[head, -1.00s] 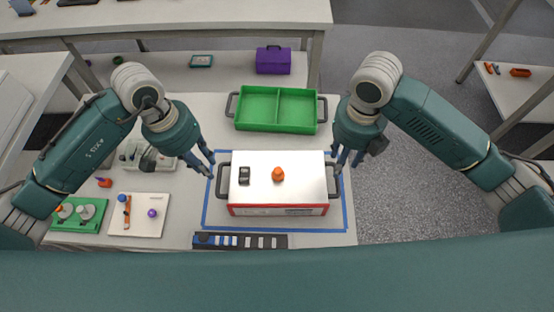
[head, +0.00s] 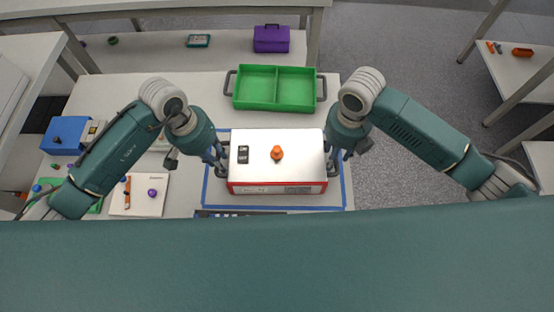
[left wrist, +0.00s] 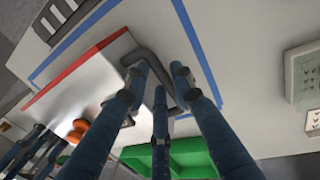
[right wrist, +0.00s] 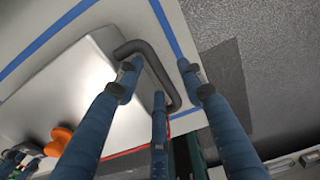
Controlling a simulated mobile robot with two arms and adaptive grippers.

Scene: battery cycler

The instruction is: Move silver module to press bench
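The silver module (head: 300,148) is a box with a bright silver top, a red lower band, an orange knob and a dark handle at each end. It sits on the table inside a blue tape outline. My left gripper (head: 221,160) is at its left handle. In the left wrist view the open fingers straddle that handle (left wrist: 168,82). My right gripper (head: 334,158) is at the right handle. In the right wrist view its open fingers straddle that handle (right wrist: 158,68), with a visible gap. I cannot tell which surface is the press bench.
A green two-part tray (head: 275,88) stands just behind the module. A long white bench (head: 200,12) with a purple case (head: 271,39) below is at the back. A blue box (head: 68,135) and a white board (head: 138,195) are at left. Grey floor (head: 400,70) is open to the right.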

